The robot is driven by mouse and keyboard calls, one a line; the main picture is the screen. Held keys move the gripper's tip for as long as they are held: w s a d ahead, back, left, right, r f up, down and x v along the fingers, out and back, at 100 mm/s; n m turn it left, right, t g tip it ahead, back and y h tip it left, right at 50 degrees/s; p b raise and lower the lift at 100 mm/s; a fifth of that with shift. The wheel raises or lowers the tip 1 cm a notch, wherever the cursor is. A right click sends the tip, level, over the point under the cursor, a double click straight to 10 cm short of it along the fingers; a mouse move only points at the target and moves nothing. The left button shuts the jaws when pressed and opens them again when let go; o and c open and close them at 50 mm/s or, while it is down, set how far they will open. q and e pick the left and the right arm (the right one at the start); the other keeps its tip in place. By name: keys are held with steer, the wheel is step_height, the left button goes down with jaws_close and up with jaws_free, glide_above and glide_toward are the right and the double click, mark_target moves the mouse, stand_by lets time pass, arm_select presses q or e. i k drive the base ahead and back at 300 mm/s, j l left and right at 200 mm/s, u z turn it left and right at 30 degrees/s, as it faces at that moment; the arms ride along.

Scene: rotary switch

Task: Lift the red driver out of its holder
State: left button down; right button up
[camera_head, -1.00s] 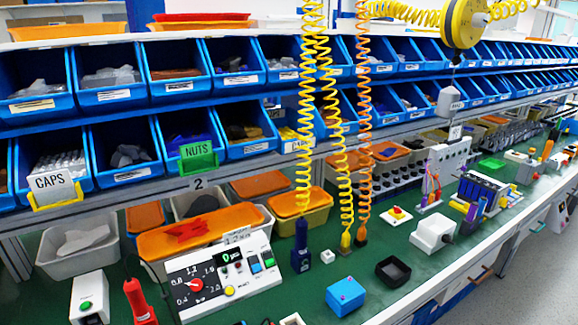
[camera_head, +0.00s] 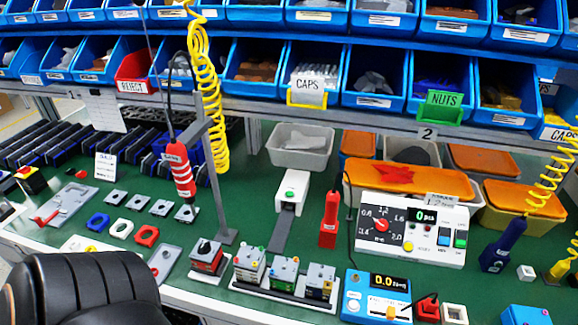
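A red driver (camera_head: 329,222) stands upright on the green bench, left of the white panel with the red dial. Its lower end sits in a red block-like base, and I cannot make out where the holder begins. A second red tool with white bands (camera_head: 180,170) hangs from a dark cord beside a grey post, further left. Neither of my grippers is in view.
The white dial panel (camera_head: 412,231) is close to the driver's right. A white device with a green button (camera_head: 292,190) is to its left. A blue display box (camera_head: 376,297) stands in front. Bins line the back.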

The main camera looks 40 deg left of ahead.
mark_target(334, 197)
steer(key=u, duration=1.1)
steer(key=j+u, duration=0.15)
steer(key=j, duration=0.25)
steer(key=k, duration=0.05)
